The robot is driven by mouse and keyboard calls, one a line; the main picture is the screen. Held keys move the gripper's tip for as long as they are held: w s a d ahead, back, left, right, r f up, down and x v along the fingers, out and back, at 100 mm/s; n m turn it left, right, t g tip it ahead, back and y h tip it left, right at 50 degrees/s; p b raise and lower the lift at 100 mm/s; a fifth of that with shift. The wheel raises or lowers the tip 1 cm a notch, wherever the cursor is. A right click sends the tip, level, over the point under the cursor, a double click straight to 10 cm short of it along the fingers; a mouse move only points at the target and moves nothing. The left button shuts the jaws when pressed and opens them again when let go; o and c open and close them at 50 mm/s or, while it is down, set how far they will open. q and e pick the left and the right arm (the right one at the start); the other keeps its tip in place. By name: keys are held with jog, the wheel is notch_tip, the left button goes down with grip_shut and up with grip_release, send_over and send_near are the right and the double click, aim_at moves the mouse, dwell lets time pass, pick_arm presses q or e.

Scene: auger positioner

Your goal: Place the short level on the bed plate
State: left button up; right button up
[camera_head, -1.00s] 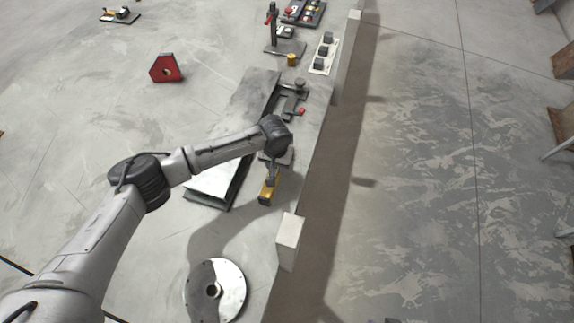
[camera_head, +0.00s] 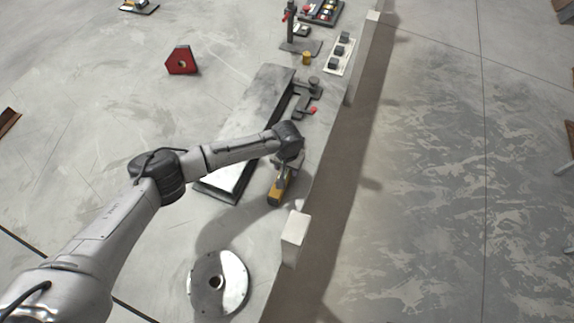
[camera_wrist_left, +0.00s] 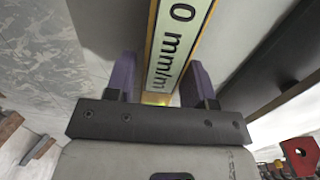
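The short level (camera_head: 279,189), a yellow and dark bar, rests on the grey table just right of the bed plate's near end. In the left wrist view the level (camera_wrist_left: 176,45) shows a pale strip marked "mm/m". The bed plate (camera_head: 250,115) is a long, dark-edged metal slab with a bright near end. My left gripper (camera_head: 284,166) is over the level, partly hidden by my wrist. In the left wrist view its fingers (camera_wrist_left: 160,85) straddle the level, with narrow gaps showing beside it. My right gripper is not in view.
A clamp (camera_head: 305,100) with a red tip sits right of the plate. A white block (camera_head: 295,237) stands at the table's right edge. A round metal disc (camera_head: 235,290) lies in front. A red hexagonal piece (camera_head: 181,60) stands left.

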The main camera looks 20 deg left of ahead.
pick_arm(q)
jog(key=shift+o, duration=0.9)
jog(key=shift+f+b, duration=0.15)
jog(key=shift+b, duration=0.35)
jog(key=shift+f+b, duration=0.1)
jog(key=shift+b, duration=0.4)
notch_tip(320, 180, up, 14)
jog(key=p, duration=0.3)
jog(key=shift+a+f, duration=0.25)
jog(key=shift+a, duration=0.05)
jog(key=shift+o, duration=0.5)
jog(key=shift+r+p, duration=0.3)
jog(key=shift+r, duration=0.1)
